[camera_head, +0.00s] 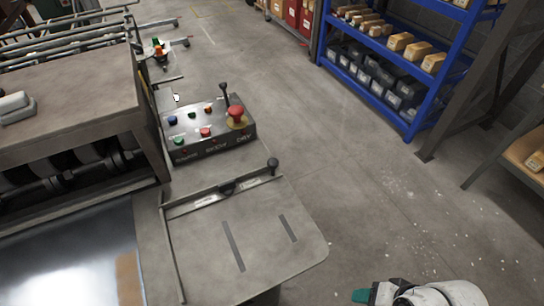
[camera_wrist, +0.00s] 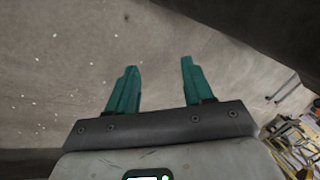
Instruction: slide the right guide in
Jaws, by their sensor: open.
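A grey feed table (camera_head: 205,255) stands beside the machine in the head view. A ruled rail (camera_head: 222,193) crosses its far part, with a small dark piece near its middle. A dark round knob (camera_head: 272,163) stands at the rail's right end; it looks like the handle of the right guide, but I cannot tell for sure. A thin bar (camera_head: 173,255) runs along the table's left side. My gripper (camera_wrist: 158,66) is open and empty, with two teal fingers over bare floor. In the head view a teal fingertip (camera_head: 361,295) shows at the bottom, right of the table and apart from it.
A control box (camera_head: 208,135) with coloured buttons, a red mushroom button and a lever stands behind the table. The machine (camera_head: 75,115) is at the left. A blue shelf (camera_head: 385,75) with boxes and bins stands at the back right. The floor (camera_head: 350,190) right of the table is clear.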

